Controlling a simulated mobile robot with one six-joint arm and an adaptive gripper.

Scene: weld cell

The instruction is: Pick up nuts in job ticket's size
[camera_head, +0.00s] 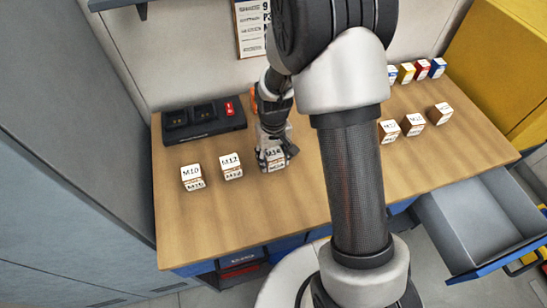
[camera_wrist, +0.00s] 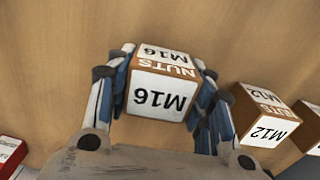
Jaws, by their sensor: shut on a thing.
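My gripper (camera_head: 276,153) is shut on a white and brown box of nuts marked M16 (camera_wrist: 160,95), with one finger on each side of it. The M16 box also shows in the head view (camera_head: 274,166), in the row on the wooden table; I cannot tell whether it touches the table. A box marked M12 (camera_head: 232,173) stands to its left in the head view, and it also shows in the wrist view (camera_wrist: 262,117). A box marked M10 (camera_head: 192,178) stands further left. The job ticket (camera_head: 250,35) hangs on the wall, its text partly hidden by my arm.
A black charger-like tray (camera_head: 203,127) with a red item lies at the table's back left. Several similar boxes (camera_head: 413,125) stand right of my arm, with small coloured boxes (camera_head: 422,69) behind. An open grey drawer (camera_head: 480,215) juts out at front right. The table's front strip (camera_head: 235,225) is clear.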

